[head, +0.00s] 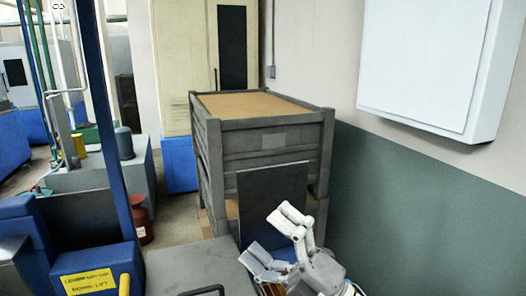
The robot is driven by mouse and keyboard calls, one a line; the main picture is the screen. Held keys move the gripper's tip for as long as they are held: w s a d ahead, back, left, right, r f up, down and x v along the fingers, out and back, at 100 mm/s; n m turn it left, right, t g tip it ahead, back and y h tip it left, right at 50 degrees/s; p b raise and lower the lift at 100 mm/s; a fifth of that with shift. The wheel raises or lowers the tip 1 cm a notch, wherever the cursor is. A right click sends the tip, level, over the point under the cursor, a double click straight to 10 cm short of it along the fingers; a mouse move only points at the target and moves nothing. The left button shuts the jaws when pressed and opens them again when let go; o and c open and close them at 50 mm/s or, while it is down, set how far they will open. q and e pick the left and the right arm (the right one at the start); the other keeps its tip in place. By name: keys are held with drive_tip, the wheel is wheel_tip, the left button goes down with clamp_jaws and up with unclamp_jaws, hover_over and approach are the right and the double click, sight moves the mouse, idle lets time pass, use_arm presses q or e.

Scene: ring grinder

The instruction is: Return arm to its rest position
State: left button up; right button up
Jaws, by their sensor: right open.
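My right gripper (278,240) is at the bottom of the head view, right of centre. Its white fingers are spread apart with nothing between them. It is in front of a dark upright panel (272,197) that leans by the front of a grey crate; I cannot tell whether they touch. My left gripper is not in view.
The grey crate (265,155) has a flat brown top and stands near the wall. A white box (425,65) is on the right wall. A blue post (110,140) and blue machine parts (95,260) with a yellow label stand at left. A grey surface (195,268) lies left of the gripper.

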drive_tip(key=w+d+f+m+t+h, duration=0.2)
drive_tip(key=d+f+m+t+h, duration=0.2)
drive_tip(key=d+m+h, duration=0.5)
drive_tip(key=w+d+f+m+t+h, duration=0.2)
drive_tip(key=d+f+m+t+h, duration=0.3)
drive_tip(key=m+h, duration=0.4)
drive_tip(key=s+d+f+m+g+h, duration=0.2)
drive_tip(key=d+f+m+g, duration=0.15)
drive_tip(key=f, duration=0.35)
drive_tip(key=s+d+f+m+g+h, duration=0.1)
drive_tip(key=s+d+f+m+g, duration=0.25)
drive_tip(key=f, duration=0.35)
drive_tip(key=s+f+m+g, duration=0.1)
drive_tip(key=s+f+g, duration=0.4)
drive_tip(key=s+f, duration=0.4)
drive_tip(key=s+f+m+g, duration=0.2)
drive_tip(key=s+f+g, duration=0.35)
drive_tip(key=s, duration=0.65)
wheel_tip(320, 180, down, 27)
drive_tip(key=s+g, duration=0.2)
drive_tip(key=s+d+f+b, duration=0.1)
drive_tip(key=s+d+f, duration=0.1)
drive_tip(key=s+f, duration=1.4)
drive_tip(key=shift+s+d+f+n+g+y, duration=0.15)
drive_tip(key=shift+s+f+n+g+y, duration=0.2)
drive_tip(key=shift+f, duration=0.4)
